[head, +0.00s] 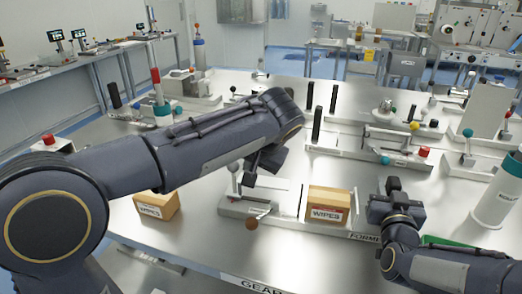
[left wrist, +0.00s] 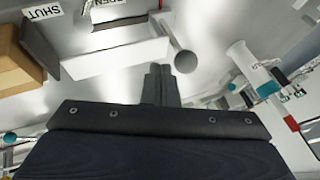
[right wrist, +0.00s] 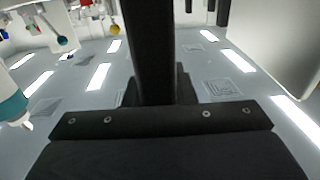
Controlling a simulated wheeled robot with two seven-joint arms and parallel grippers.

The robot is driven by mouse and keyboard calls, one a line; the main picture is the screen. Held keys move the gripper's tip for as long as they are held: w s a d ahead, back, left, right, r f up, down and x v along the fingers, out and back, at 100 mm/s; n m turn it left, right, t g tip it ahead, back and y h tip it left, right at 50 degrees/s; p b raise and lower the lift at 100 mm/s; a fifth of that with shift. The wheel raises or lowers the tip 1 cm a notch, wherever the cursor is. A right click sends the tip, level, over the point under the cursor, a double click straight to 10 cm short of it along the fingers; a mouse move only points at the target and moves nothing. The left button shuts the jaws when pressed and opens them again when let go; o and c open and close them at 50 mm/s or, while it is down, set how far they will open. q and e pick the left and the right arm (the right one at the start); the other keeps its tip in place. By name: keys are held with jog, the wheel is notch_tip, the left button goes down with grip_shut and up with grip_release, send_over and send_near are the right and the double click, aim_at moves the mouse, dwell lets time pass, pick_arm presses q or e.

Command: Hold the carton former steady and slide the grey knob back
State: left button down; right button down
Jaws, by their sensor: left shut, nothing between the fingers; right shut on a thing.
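The carton former (head: 240,208) is a low grey fixture at the front middle of the bench, beside the "FORMER" label (head: 365,237). The grey knob (head: 234,167) is a ball on a short stem at its left. My left gripper (head: 250,180) is shut and empty, just right of the knob. In the left wrist view the grey knob (left wrist: 186,61) is right of the fingertips (left wrist: 160,68); I cannot tell whether they touch. My right gripper (head: 393,184) is shut on a dark upright post (right wrist: 150,45) at the former's right end. The post's foot is hidden.
A brown WIPES carton (head: 327,205) stands at the former; another carton (head: 155,206) is to the left. A white cylinder (head: 500,195) stands at the right. Other fixtures with levers (head: 400,160) fill the bench behind.

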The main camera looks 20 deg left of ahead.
jog(key=shift+s+f, duration=0.15)
jog(key=shift+f, duration=0.5)
pick_arm(q)
jog(key=d+v, duration=0.1)
jog(key=v, duration=1)
jog(key=shift+d+f, duration=0.25)
jog(key=shift+d, duration=0.05)
jog(key=shift+w, duration=0.1)
pick_arm(e)
jog(key=shift+r, duration=0.35)
jog(key=c, duration=1.5)
grip_release()
jog(key=shift+c, duration=0.2)
pick_arm(q)
jog(key=shift+r, duration=0.1)
pick_arm(e)
jog(key=o, duration=0.4)
jog(key=shift+r, duration=0.25)
jog(key=s, duration=0.8)
jog(key=s+d, duration=0.1)
jog(key=s, duration=0.2)
jog(key=shift+s, duration=0.4)
